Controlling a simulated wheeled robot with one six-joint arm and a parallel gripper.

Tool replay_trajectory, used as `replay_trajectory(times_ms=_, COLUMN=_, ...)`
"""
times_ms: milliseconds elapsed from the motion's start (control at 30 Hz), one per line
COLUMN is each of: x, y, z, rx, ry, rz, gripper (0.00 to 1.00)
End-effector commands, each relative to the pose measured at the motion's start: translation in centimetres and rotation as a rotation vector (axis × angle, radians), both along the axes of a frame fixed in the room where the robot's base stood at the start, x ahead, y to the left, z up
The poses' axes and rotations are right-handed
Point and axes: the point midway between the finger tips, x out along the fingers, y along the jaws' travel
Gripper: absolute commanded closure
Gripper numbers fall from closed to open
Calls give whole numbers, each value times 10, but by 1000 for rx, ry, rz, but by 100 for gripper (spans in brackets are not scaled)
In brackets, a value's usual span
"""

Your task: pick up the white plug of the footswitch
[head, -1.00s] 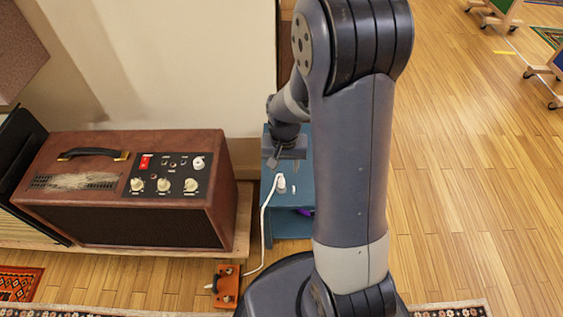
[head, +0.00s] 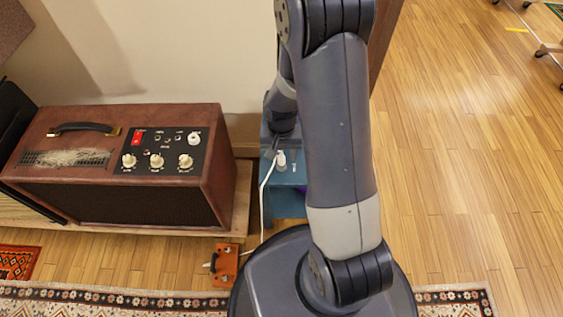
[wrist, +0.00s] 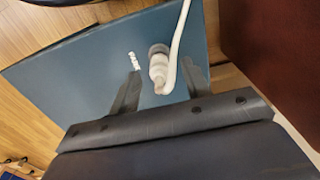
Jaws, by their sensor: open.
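The white plug (wrist: 158,66) stands on the blue stand, its white cable rising from it in the wrist view. In the head view the plug (head: 281,160) sits just below my gripper (head: 276,143), and the cable runs down to the orange footswitch (head: 224,264) on the floor. In the wrist view my gripper (wrist: 161,69) is open, with one finger on each side of the plug. The fingers look apart from it; I cannot tell their exact height over the stand top.
The blue stand (head: 287,203) stands beside a wooden platform. A small white item (wrist: 133,60) lies near the left finger in the wrist view. A brown amplifier (head: 130,165) is left of the stand, with a wall behind. Open wooden floor lies to the right.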

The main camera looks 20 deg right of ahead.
Motion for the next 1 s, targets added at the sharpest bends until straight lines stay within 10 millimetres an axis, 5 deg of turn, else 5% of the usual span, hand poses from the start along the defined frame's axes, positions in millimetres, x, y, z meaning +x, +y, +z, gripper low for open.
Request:
replay_trajectory(times_ms=300, x=0, y=0, z=-13, rx=0, ry=-1, rz=0, gripper=55)
replay_trajectory(times_ms=833, x=0, y=0, z=-13, rx=0, ry=0, rz=0, gripper=98)
replay_trajectory(times_ms=1000, x=0, y=0, z=-13, rx=0, ry=0, rz=0, gripper=100)
